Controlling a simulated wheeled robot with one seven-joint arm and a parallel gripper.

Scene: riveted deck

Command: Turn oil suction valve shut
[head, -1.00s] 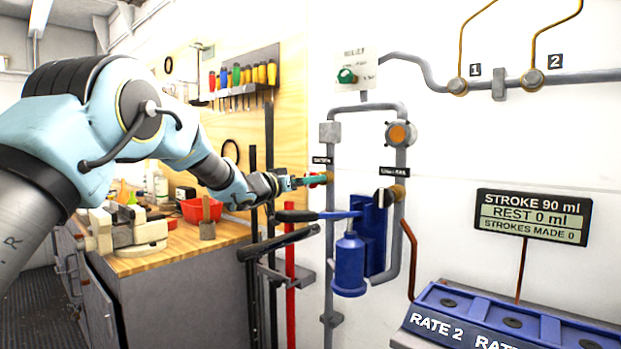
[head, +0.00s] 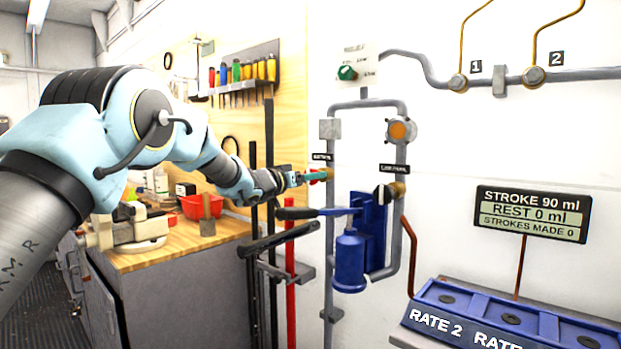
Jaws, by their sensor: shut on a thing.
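The suction valve (head: 327,172) sits on the left vertical grey pipe, under a small dark label too blurred to read surely. A bit of its red handle shows at my fingertips. My gripper (head: 313,177), with teal fingers, reaches in from the left and is shut on the red handle. The fingers hide most of the handle, so its exact angle is hard to tell.
A blue pump (head: 352,255) with a black-gripped lever (head: 298,213) projects left below my gripper. A black-and-white knob (head: 383,194) is to the right. A workbench (head: 185,243) with a red bin (head: 202,206) stands left. A display (head: 531,214) reads "REST 0 ml".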

